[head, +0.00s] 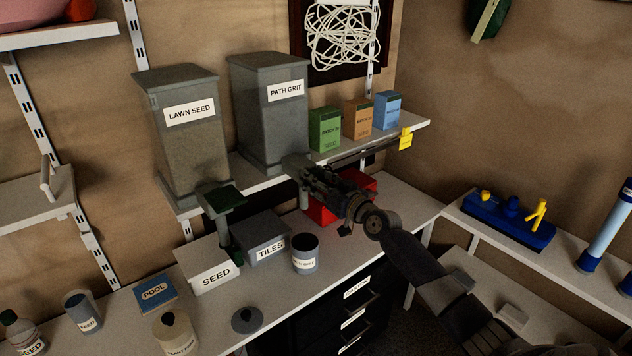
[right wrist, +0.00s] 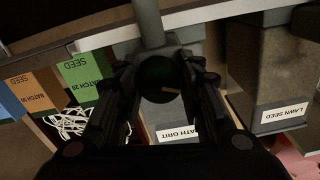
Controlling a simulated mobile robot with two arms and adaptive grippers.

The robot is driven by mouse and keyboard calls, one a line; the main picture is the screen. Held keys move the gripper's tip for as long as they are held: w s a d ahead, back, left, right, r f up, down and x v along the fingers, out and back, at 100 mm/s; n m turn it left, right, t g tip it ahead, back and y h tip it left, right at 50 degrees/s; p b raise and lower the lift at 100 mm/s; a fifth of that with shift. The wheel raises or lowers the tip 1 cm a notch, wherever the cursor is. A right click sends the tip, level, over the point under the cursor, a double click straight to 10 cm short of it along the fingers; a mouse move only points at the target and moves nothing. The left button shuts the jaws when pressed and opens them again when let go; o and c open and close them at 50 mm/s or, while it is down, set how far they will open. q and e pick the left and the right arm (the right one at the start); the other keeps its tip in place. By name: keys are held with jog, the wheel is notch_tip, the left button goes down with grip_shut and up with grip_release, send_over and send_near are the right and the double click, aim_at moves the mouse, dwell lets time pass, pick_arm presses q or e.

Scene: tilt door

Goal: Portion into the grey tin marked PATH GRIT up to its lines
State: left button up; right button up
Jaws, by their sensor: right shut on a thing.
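The tall grey bin marked PATH GRIT (head: 270,120) stands on the shelf; its label also shows in the right wrist view (right wrist: 178,132). My right gripper (head: 303,170) is at the bin's lower front, shut on a dark part (right wrist: 160,80) of its outlet, which it mostly hides. A grey pipe (head: 303,197) hangs below the gripper. On the bench below stands a small open grey tin (head: 305,256); its label is too small to read surely, and its contents and lines cannot be made out. My left gripper is not in view.
The LAWN SEED bin (head: 183,145) stands to the left with a green-topped outlet (head: 220,200). SEED (head: 212,270) and TILES (head: 262,240) boxes and a red tray (head: 330,208) are close to the tin. Several cartons (head: 325,130) line the shelf. The bench front right of the tin is clear.

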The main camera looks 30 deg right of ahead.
jog(key=m, duration=0.2)
jog(key=shift+m, duration=0.4)
jog(key=m, duration=0.3)
jog(key=shift+m, duration=0.4)
jog(key=m, duration=0.3)
jog(key=shift+r, duration=0.1)
jog(key=shift+m+p, duration=0.4)
jog(key=shift+m, duration=1.3)
jog(key=o, duration=1.1)
jog(key=shift+c, duration=0.2)
jog(key=shift+s, duration=0.1)
